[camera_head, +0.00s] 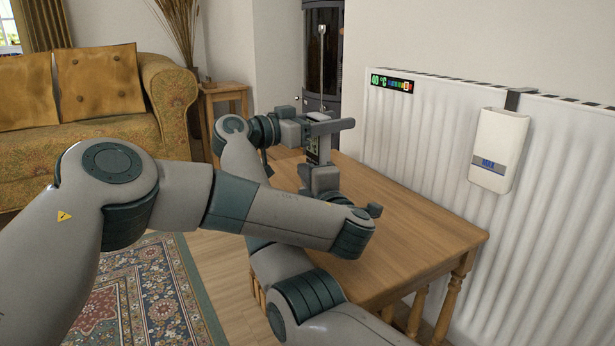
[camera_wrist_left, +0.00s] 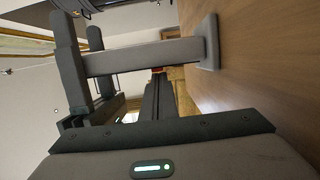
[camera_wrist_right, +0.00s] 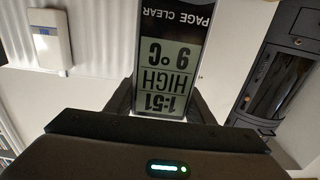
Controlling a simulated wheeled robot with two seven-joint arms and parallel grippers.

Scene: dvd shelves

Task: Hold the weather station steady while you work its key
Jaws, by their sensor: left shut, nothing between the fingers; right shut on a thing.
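The weather station (camera_wrist_right: 172,55) shows upside down in the right wrist view. Its grey display reads 1:51, HIGH and 9 °C; a dark strip beside it is marked PAGE and CLEAR. My right gripper (camera_wrist_right: 160,100) is shut on its end opposite that strip. In the left wrist view the station (camera_wrist_left: 150,55) is edge-on, its flat foot at the table top. In the head view the station (camera_head: 312,148) is small and partly hidden by gripper parts. My left gripper (camera_wrist_left: 157,80) is shut and empty, close beside the station. Whether it touches is unclear, and no key shows clearly.
The wooden table (camera_head: 420,240) is bare towards its front right. A sofa (camera_head: 165,95) and a small side table (camera_head: 226,88) stand left. My arms cross over the table's left side.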

